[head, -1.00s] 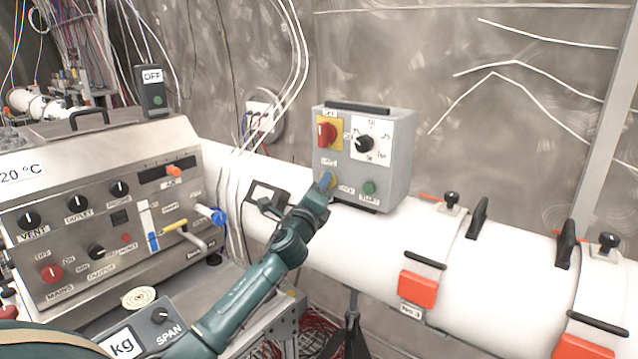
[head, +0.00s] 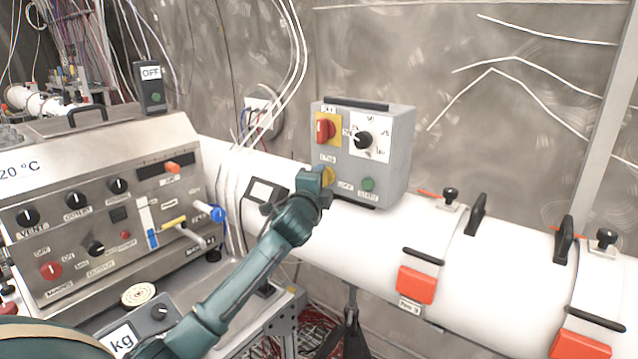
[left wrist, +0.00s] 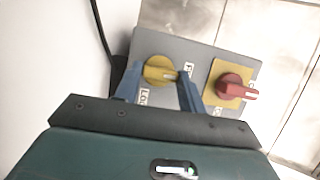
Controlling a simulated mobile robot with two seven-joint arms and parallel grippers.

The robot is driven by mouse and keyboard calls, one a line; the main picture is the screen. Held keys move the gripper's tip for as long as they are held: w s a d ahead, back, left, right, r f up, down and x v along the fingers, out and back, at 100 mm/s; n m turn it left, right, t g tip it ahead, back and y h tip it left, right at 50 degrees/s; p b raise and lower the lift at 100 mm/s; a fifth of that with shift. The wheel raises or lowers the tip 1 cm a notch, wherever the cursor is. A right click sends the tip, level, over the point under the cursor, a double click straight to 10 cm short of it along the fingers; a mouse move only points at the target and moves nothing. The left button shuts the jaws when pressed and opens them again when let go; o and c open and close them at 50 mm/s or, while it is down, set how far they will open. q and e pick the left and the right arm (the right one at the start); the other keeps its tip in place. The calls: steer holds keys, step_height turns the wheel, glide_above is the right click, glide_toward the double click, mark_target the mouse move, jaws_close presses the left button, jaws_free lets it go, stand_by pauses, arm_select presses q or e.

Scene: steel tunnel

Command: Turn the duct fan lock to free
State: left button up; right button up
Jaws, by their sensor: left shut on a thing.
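The grey duct fan control box (head: 395,150) stands on the white duct. Its round yellow lock knob (head: 328,176) is low on the left of its face, partly hidden by my left gripper (head: 322,178). In the left wrist view my gripper's blue fingers (left wrist: 160,88) are on both sides of the yellow knob (left wrist: 155,68), shut on it. The knob's pale-tipped bar points right, toward the label that seems to read FREE (left wrist: 188,70). The LOCK label (left wrist: 145,97) is below the knob there. My right gripper is not in view.
Above the lock is a red switch (head: 325,129) on a yellow plate, beside a black dial (head: 363,140). A green button (head: 368,184) is to the lock's right. A steel instrument panel (head: 100,215) stands at left. The white duct (head: 450,235) runs below the box.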

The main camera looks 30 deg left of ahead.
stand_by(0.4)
arm_select(q)
steer(key=o, duration=1)
steer(key=shift+s, duration=0.1)
steer(key=b+v, duration=0.2)
steer(key=v, duration=1.1)
steer(key=shift+r, duration=0.1)
